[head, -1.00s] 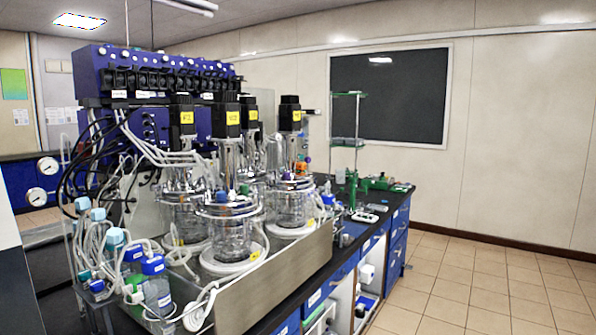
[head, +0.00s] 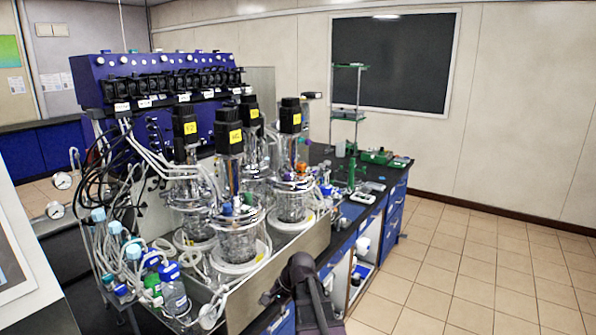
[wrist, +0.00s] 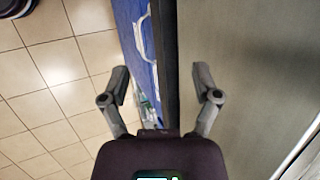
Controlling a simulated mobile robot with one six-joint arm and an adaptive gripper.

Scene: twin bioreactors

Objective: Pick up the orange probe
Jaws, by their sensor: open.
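A small orange part (head: 301,168) shows at the top of the right-hand glass vessel (head: 290,205) in the head view. It is too small to tell whether it is the orange probe, and no orange shows in the wrist view. My gripper (wrist: 160,78) is open and empty in the wrist view, its two fingers apart over the bench's front edge. In the head view, my dark arm end rises at the bottom middle, in front of the steel tray wall and well short of the orange part.
Several vessels with black motor heads (head: 228,130) stand close together in a steel-walled tray (head: 290,252). Hoses and bottles (head: 174,295) crowd the left front. Green equipment (head: 377,157) stands at the bench's far end. The tiled floor (head: 450,260) on the right is clear.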

